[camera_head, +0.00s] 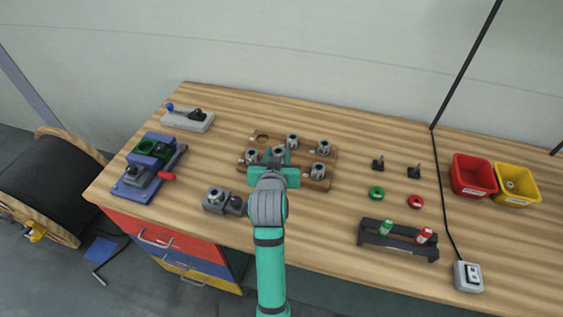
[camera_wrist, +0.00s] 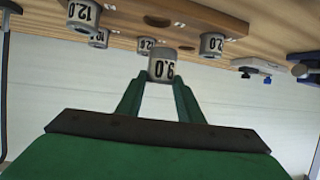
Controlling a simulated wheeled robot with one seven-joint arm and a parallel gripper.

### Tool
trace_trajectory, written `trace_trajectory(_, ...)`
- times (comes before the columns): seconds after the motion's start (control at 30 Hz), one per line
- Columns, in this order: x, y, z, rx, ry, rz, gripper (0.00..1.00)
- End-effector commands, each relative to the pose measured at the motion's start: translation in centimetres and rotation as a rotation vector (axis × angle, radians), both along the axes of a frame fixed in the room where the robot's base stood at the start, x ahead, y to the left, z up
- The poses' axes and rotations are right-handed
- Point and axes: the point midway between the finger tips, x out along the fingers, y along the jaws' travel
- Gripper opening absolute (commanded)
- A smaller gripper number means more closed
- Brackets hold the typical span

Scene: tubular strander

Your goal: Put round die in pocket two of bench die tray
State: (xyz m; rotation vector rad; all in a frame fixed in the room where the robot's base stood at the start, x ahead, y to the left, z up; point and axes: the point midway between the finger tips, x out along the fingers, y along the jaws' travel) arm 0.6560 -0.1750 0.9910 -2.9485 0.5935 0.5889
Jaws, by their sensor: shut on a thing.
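My gripper (camera_head: 277,161) is shut on a grey round die (camera_wrist: 162,66) with a black number on its side; the wrist view is upside down. The held die (camera_head: 279,151) is above the wooden bench die tray (camera_head: 302,184), apart from it in the wrist view. Several similar dies stand in the tray: front left (camera_head: 251,157), front right (camera_head: 320,171), back middle (camera_head: 292,141) and back right (camera_head: 324,147). The back-left pocket (camera_head: 262,138) is empty. An empty front-middle pocket (camera_wrist: 157,21) shows in the wrist view; my gripper hides it in the head view.
A grey block with round parts (camera_head: 217,200) sits left of my arm. A blue fixture (camera_head: 149,167) and a grey lever unit (camera_head: 188,119) are further left. Right are green (camera_head: 376,193) and red (camera_head: 415,201) rings, a dark rack (camera_head: 397,243) and red (camera_head: 473,175) and yellow (camera_head: 515,184) bins.

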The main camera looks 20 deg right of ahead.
Motion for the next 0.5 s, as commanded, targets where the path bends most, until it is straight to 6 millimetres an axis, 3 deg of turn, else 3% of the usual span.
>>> trace_trajectory(0.13, 0.8, -1.5, -1.4, -0.001, -0.003, -0.009, 0.0)
trace_trajectory(0.37, 1.6, -1.8, -2.6, 0.0, -0.003, -0.003, 0.0)
trace_trajectory(0.5, 1.7, -1.8, -4.7, 0.0, 0.0, 0.001, 0.0)
